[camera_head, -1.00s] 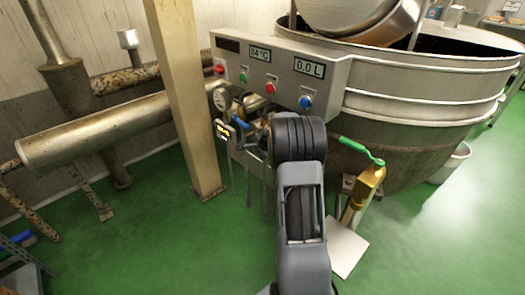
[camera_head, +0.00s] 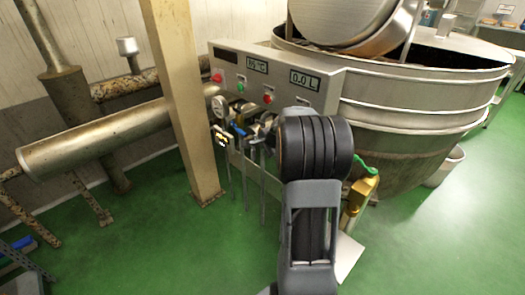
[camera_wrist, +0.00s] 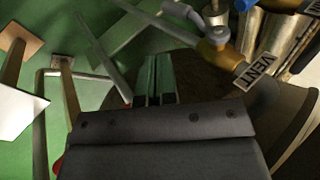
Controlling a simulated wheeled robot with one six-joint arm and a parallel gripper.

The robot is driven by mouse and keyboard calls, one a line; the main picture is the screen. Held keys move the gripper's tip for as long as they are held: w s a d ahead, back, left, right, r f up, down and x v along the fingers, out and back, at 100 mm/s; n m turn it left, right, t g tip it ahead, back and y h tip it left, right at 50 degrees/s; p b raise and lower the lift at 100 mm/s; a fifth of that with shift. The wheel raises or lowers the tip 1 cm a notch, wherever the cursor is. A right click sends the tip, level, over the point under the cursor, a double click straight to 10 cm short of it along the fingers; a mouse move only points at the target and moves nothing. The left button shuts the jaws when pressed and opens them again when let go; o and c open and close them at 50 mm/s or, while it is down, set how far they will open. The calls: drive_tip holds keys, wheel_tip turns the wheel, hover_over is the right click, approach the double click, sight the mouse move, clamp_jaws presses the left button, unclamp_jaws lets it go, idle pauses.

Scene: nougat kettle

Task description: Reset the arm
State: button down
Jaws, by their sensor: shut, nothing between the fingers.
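My arm rises in the middle of the head view, in front of the kettle (camera_head: 405,110) and its control box (camera_head: 325,70). My gripper (camera_wrist: 155,78) shows in the wrist view beyond the dark wrist body, with its narrow fingers together and nothing between them. In the head view the gripper is hidden behind my arm. In the wrist view a brass valve with a VENT tag (camera_wrist: 255,68) is beyond the fingers at upper right, apart from them.
A green-handled brass valve (camera_head: 358,190) is just right of my arm. Green floor is open at right and lower left.

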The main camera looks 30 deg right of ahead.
drive_tip(key=shift+v, duration=0.95)
drive_tip(key=s+a+r+n+g+p, duration=0.1)
drive_tip(key=s+a+r+n+p, duration=0.2)
drive_tip(key=a+r+p, duration=0.25)
drive_tip(key=s+a+r+n+y+p, duration=0.1)
drive_tip(key=s+a+r+n+p, duration=0.2)
drive_tip(key=a+r, duration=0.35)
drive_tip(key=s+a+r+n+g+p, duration=0.1)
drive_tip(key=s+a+r+n+p, duration=0.15)
drive_tip(key=a+r+p, duration=0.35)
drive_tip(key=s+a+r+n+g+p, duration=0.1)
drive_tip(key=s+a+r+n+p, duration=0.5)
drive_tip(key=s+r+n+p, duration=0.4)
drive_tip(key=shift+s+a+r+h+p, duration=0.3)
drive_tip(key=shift+s+a+p, duration=0.05)
drive_tip(key=shift+s, duration=0.8)
